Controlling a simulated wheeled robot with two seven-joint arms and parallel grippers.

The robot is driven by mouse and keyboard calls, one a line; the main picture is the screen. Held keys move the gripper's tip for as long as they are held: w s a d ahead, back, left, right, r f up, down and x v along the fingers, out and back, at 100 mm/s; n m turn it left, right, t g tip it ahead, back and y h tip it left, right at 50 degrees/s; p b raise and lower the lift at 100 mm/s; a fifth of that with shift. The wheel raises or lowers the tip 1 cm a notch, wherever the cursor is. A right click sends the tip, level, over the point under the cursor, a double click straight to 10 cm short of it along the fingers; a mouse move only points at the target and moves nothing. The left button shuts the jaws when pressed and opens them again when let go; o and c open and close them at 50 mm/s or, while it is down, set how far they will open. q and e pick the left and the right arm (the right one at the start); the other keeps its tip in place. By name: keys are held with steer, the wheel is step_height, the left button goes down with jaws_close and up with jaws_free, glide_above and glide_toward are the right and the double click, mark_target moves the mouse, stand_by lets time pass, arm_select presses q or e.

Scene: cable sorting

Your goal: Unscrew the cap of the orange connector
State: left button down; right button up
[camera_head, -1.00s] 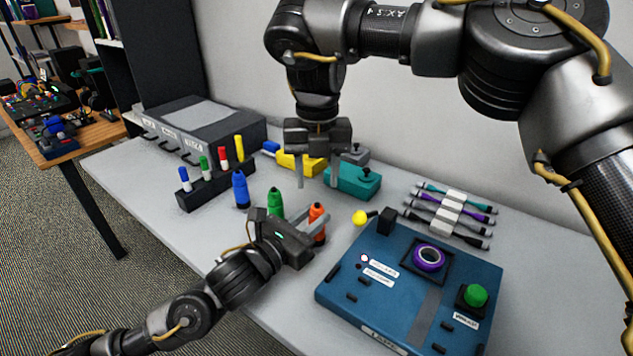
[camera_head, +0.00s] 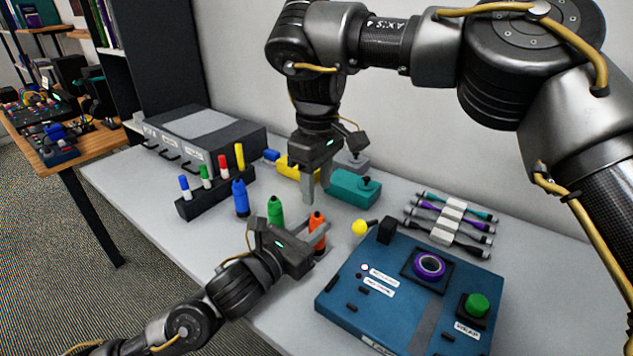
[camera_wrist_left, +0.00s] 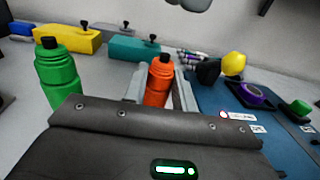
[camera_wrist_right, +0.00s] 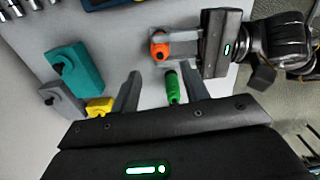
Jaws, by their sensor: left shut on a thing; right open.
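The orange connector (camera_head: 317,229) stands upright on the table with its dark-tipped cap on top. My left gripper (camera_head: 318,238) is shut around its body from the side, and the left wrist view shows the orange connector (camera_wrist_left: 159,82) between both fingers. My right gripper (camera_head: 318,186) points down above the table, behind the orange connector. Its fingers are open and empty. In the right wrist view the orange connector (camera_wrist_right: 160,48) lies outside its fingers, beyond the green connector (camera_wrist_right: 172,86).
A green connector (camera_head: 275,210) and a blue connector (camera_head: 240,198) stand to the left. A blue panel box (camera_head: 340,300) is at right, with a yellow knob (camera_head: 359,228) near it. Teal (camera_head: 352,186) and yellow (camera_head: 290,165) blocks sit behind.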

mark_target(317, 213)
arm_select(q)
steer(key=shift+f, duration=0.1)
arm_select(e)
steer(key=shift+f+m, duration=0.1)
steer(key=shift+m, duration=0.2)
steer(key=shift+f, duration=3.9)
steer(key=shift+c, duration=0.2)
steer(key=c, duration=0.9)
steer(key=o, duration=1)
steer(key=shift+r, duration=4)
steer(key=shift+c, duration=0.3)
steer(key=shift+f, duration=4.05)
